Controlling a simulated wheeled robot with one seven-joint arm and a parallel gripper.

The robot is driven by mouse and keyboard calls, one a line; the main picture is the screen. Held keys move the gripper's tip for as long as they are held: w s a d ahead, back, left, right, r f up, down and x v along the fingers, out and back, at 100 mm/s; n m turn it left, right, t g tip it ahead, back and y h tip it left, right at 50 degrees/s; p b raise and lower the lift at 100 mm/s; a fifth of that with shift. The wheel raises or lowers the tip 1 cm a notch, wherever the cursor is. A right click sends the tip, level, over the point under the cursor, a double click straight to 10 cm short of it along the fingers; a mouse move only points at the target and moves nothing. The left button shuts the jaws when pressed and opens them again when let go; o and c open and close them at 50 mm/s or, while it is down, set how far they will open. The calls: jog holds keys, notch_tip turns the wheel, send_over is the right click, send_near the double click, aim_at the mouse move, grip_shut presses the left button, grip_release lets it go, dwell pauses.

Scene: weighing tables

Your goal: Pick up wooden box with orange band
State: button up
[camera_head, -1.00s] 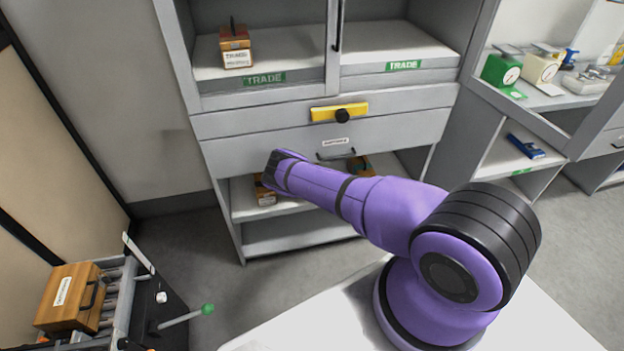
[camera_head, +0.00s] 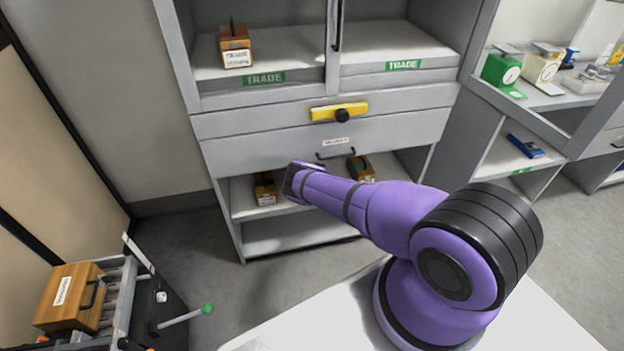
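A small wooden box (camera_head: 235,47) with an orange-looking band and a white label stands on the upper left shelf of the cabinet. Two more small wooden boxes stand on the open shelf under the drawers, one at the left (camera_head: 264,189) and one at the right (camera_head: 361,169); their band colours are hard to make out. The far end of my purple arm is in front of this lower shelf, between those two boxes in the picture. My gripper's fingers are hidden beyond the arm's end.
A yellow block with a black knob (camera_head: 340,112) is on the upper drawer front. A larger wooden case (camera_head: 69,297) sits on a rack at lower left, near a green-knobbed lever (camera_head: 207,309). Scales (camera_head: 501,68) stand at right. Grey floor is clear before the cabinet.

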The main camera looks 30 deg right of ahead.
grip_shut()
dwell(1.3)
